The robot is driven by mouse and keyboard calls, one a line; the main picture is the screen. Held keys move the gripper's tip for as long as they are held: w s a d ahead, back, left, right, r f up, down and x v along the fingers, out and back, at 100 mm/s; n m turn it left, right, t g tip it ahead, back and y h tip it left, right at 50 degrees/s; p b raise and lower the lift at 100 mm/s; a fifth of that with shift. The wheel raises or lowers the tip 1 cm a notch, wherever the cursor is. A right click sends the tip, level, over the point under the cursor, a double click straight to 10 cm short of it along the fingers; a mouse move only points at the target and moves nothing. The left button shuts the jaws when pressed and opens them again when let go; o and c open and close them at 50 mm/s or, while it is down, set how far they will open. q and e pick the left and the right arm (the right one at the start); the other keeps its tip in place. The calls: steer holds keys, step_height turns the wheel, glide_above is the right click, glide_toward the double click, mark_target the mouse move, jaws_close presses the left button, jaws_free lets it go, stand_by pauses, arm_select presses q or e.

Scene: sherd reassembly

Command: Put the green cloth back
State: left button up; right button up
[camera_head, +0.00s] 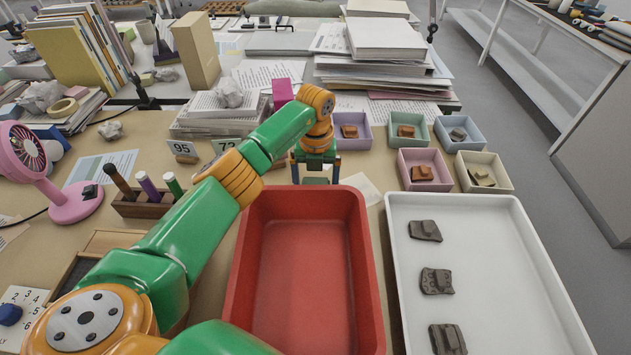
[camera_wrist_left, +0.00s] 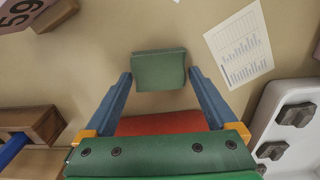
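The green cloth (camera_wrist_left: 159,70) shows in the left wrist view as a small folded pad over the brown table, just beyond the red tray's far rim (camera_wrist_left: 160,124). My left gripper (camera_wrist_left: 160,77) points down with its two blue fingers wide apart, one on each side of the cloth. A narrow gap seems to show at each side. In the head view my left gripper (camera_head: 315,178) is low behind the red tray (camera_head: 304,280), and the cloth cannot be made out clearly there. My right gripper is not in view.
The red tray is empty. A white tray (camera_head: 500,265) at right holds several dark sherds (camera_head: 437,281). Small coloured boxes (camera_head: 424,170) with sherds stand behind it. Number cards (camera_head: 184,150), a pen block (camera_head: 145,203) and a pink fan (camera_head: 65,180) are at left.

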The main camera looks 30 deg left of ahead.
mark_target(316, 187)
arm_select(q)
steer(key=shift+r, duration=0.1)
step_height(316, 187, up, 12)
stand_by(0.5)
